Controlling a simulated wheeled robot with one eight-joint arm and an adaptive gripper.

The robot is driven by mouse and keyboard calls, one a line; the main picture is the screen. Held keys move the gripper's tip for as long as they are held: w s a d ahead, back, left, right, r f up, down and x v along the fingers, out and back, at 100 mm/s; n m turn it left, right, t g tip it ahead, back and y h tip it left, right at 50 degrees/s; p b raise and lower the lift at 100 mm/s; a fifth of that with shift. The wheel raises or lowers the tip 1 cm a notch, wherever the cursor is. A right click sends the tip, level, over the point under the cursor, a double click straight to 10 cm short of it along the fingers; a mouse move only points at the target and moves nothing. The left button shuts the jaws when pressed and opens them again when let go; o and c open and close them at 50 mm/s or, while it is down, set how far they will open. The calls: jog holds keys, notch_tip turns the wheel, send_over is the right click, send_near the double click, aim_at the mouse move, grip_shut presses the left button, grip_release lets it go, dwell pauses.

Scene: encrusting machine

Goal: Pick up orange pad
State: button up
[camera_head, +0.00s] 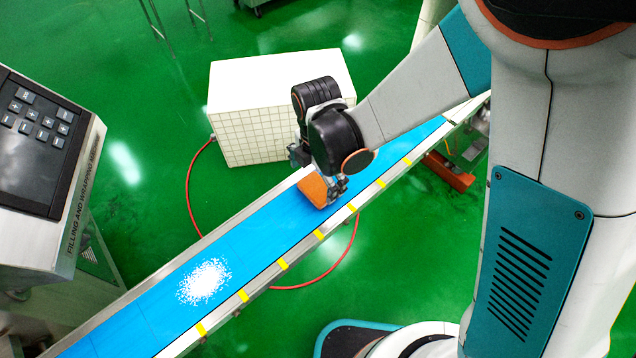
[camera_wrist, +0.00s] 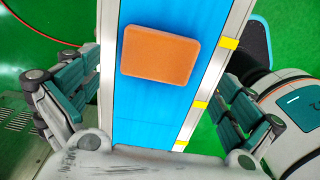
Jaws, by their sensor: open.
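The orange pad (camera_wrist: 158,55) is a flat, rounded rectangular block lying on the blue conveyor belt (camera_wrist: 150,115). In the wrist view it is at upper centre, tilted a little, fully visible. In the head view the pad (camera_head: 314,190) is partly hidden by my gripper (camera_head: 338,186), which is over or right beside it. In the wrist view my gripper (camera_wrist: 157,108) is open and empty, with one finger on each side of the belt. The pad lies between the finger lines but farther up the picture. I see no contact with it.
White powder or grains (camera_head: 204,281) lie on the belt at lower left. Metal rails with yellow marks (camera_head: 283,264) edge the belt. A white tiled box (camera_head: 258,140) stands behind it. A control panel (camera_head: 45,140) is at left. A red hose (camera_head: 188,190) lies on the green floor.

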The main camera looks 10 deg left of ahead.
aim_at(317, 187)
jog(key=f+b, duration=0.1)
jog(key=f, duration=0.3)
jog(key=shift+w+f+b, duration=0.15)
jog(key=shift+w+b, duration=0.05)
jog(key=shift+b, duration=0.2)
jog(key=c, duration=0.9)
notch_tip(317, 187, up, 20)
jog(key=p, duration=1.3)
jog(key=shift+c, duration=0.3)
